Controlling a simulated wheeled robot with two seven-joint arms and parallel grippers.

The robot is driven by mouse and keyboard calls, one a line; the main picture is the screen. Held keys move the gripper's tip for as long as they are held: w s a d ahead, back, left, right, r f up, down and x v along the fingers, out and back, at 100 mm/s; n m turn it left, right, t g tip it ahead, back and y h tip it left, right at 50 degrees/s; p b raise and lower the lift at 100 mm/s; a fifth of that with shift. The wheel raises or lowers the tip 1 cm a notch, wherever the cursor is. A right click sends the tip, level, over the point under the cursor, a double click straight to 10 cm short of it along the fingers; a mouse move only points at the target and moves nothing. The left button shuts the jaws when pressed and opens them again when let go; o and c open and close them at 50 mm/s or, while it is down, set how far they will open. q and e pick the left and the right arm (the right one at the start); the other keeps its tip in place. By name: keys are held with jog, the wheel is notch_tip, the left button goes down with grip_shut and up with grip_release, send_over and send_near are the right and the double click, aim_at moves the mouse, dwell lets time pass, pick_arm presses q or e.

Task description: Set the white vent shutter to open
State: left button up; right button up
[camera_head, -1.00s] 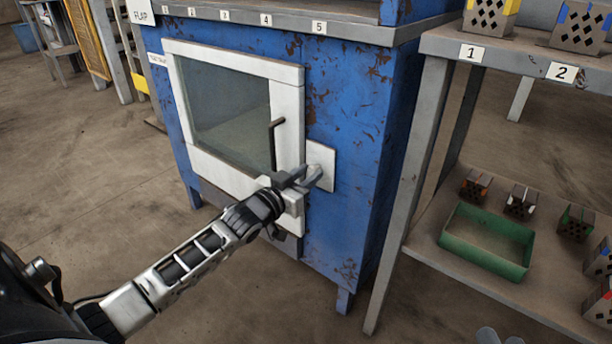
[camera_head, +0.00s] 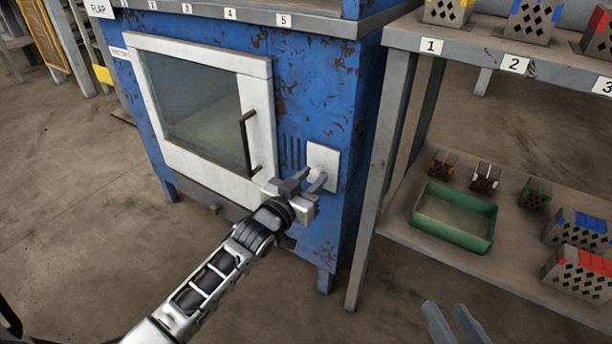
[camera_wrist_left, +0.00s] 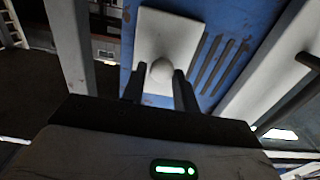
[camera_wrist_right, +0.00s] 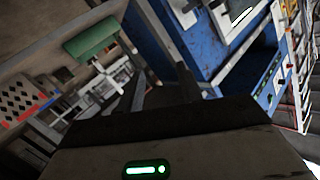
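The white vent shutter (camera_head: 326,160) is an upright plate on the blue cabinet, right of several dark vent slots (camera_head: 291,152), which show uncovered. The left wrist view shows the shutter (camera_wrist_left: 180,32) with a round knob (camera_wrist_left: 160,71) and the slots (camera_wrist_left: 220,68) beside it. My left gripper (camera_head: 305,180) is at the knob. Its fingers stand apart on either side of the knob; I see no clear grip. My right gripper (camera_head: 452,322) is open and empty, low at the bottom right of the head view.
A white-framed glass door (camera_head: 262,120) with a dark handle (camera_head: 246,140) is left of the slots. On the right stands a grey shelf (camera_head: 398,222) with a green tray (camera_head: 455,245) and several perforated bricks (camera_head: 575,275). Floor is clear in front.

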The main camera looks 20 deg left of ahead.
pick_arm(q)
jog(key=shift+o, duration=1.4)
jog(key=shift+s+d+f, duration=0.1)
jog(key=shift+d, duration=0.2)
jog(key=shift+a, duration=0.1)
jog(key=shift+s+a, duration=0.1)
jog(key=shift+s, duration=0.05)
jog(key=s+a+p, duration=0.2)
jog(key=s+p, duration=0.2)
jog(key=s, duration=1.1)
jog(key=shift+s+a+p, duration=0.15)
jog(key=shift+s+p, duration=0.05)
jog(key=shift+p, duration=0.15)
pick_arm(e)
jog(key=shift+d+f+n+g+h, duration=0.6)
jog(key=shift+d+f+g+h, duration=0.1)
jog(key=shift+d+f+h, duration=0.15)
jog(key=shift+a, duration=0.1)
